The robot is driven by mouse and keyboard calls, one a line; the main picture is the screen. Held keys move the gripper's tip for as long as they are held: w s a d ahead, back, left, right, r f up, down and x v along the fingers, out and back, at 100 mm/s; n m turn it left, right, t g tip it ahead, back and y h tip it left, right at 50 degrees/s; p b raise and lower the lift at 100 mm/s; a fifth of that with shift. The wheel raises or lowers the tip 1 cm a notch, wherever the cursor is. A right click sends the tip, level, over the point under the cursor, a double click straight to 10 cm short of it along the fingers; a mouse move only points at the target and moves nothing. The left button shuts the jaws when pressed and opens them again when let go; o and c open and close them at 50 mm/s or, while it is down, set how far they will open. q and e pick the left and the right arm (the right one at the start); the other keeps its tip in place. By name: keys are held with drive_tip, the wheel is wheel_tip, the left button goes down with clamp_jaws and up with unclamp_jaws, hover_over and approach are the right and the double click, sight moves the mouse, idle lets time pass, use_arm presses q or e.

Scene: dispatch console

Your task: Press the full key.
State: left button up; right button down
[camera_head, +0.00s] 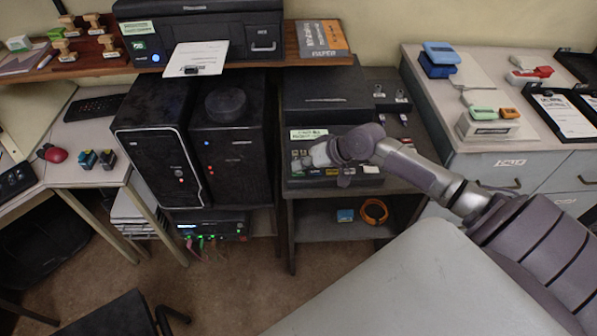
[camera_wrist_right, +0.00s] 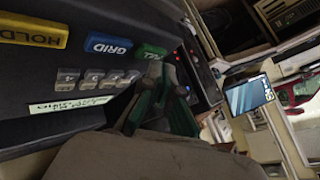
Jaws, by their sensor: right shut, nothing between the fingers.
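The green full key (camera_wrist_right: 151,51) shows in the right wrist view at the end of a key row on a dark panel (camera_wrist_right: 30,95). Its lettering is upside down and partly cut off. The blue GRID key (camera_wrist_right: 108,45) and yellow HOLD key (camera_wrist_right: 33,31) are beside it. My right gripper (camera_wrist_right: 163,72) is shut and empty, its fingertips close to the full key's edge; I cannot tell whether they touch it. In the head view my right gripper (camera_head: 312,156) is over the left part of the panel and hides some keys. My left gripper is not in view.
Small clear-capped keys (camera_wrist_right: 92,78) and a label strip sit by the key row. Black computer towers (camera_head: 160,145) stand left of the panel. A grey cabinet (camera_head: 500,168) with devices on top stands right. An orange ring (camera_head: 374,211) lies on the shelf below.

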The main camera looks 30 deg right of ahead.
sight(301, 173)
drive_tip(key=shift+f, duration=0.45)
idle(0.6)
drive_tip(key=shift+r+p, duration=0.8)
drive_tip(key=shift+p, duration=0.05)
drive_tip(key=shift+r, duration=0.1)
wheel_tip(301, 173, up, 5)
drive_tip(key=p, duration=0.5)
idle(0.3)
drive_tip(key=shift+a, duration=0.1)
idle(0.5)
